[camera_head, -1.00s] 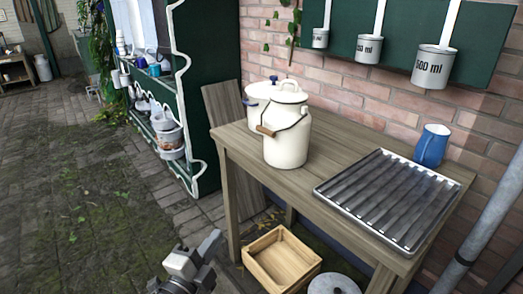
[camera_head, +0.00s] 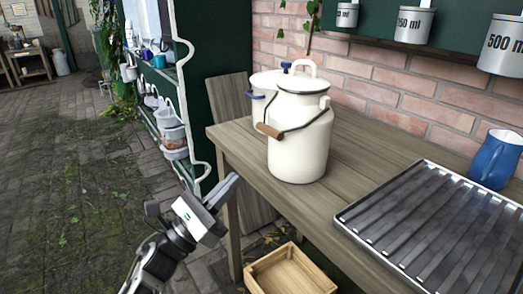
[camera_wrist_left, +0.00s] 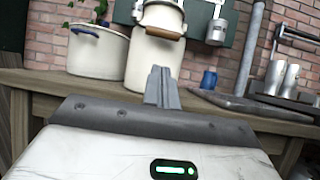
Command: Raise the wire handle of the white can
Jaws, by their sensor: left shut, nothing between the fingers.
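The white can (camera_head: 300,140) stands upright with its lid on, on the wooden table. Its wire handle (camera_head: 312,121) hangs down across the front side, with a brown wooden grip (camera_head: 269,131) resting low against the body. The can also shows in the left wrist view (camera_wrist_left: 152,65), with the wooden grip (camera_wrist_left: 165,32) across it. My left gripper (camera_head: 226,190) is shut and empty, in front of and below the table's left edge, apart from the can. In the left wrist view its closed fingers (camera_wrist_left: 162,87) point toward the can. My right gripper is not in view.
A white pot with blue handles (camera_head: 264,84) stands behind the can. A ridged metal tray (camera_head: 435,225) and blue jug (camera_head: 494,160) are on the right of the wooden table (camera_head: 240,150). A wooden crate (camera_head: 290,272) lies below. A green shelf (camera_head: 205,60) stands left.

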